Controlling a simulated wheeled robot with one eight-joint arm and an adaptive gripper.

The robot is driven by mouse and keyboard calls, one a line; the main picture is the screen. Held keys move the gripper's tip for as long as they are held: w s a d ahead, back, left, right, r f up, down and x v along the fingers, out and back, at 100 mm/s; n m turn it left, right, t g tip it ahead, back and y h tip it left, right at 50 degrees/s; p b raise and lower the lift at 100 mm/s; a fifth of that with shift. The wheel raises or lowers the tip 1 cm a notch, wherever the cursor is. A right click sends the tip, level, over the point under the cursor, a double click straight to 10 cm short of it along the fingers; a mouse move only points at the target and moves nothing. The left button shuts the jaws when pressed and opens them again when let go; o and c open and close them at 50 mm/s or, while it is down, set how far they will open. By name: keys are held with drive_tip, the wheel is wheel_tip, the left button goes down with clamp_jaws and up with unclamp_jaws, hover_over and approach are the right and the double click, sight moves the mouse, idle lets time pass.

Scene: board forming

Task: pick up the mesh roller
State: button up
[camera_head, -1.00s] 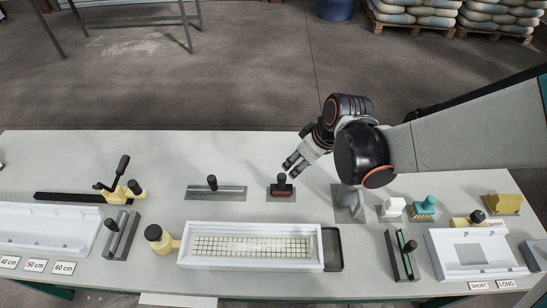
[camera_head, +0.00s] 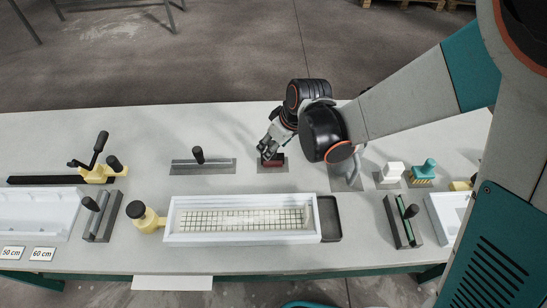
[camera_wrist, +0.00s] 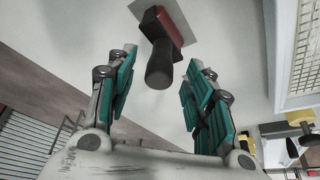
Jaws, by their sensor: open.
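A dark red tool with an upright black handle (camera_head: 272,160) stands on a grey plate near the back middle of the table. I take it to be the mesh roller, though its rolling face is not visible. My gripper (camera_head: 266,146) is at its handle, coming in from behind and above, and partly hides it. In the wrist view the black handle (camera_wrist: 160,66) points toward me from the red body. It appears between the two teal-padded fingers of my open gripper (camera_wrist: 163,75), with space on both sides. Neither finger visibly touches it.
A flat tool (camera_head: 200,164) with a black handle lies to the left. A white mould with a mesh (camera_head: 185,237) is in front. A white block (camera_head: 391,172) and a teal brush (camera_head: 424,172) stand to the right. Bare table surrounds the red tool's plate.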

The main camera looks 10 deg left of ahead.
drive_tip(key=shift+b+x, duration=0.35)
drive_tip(key=shift+x, duration=0.65)
drive_tip(key=shift+r, duration=0.1)
clamp_jaws()
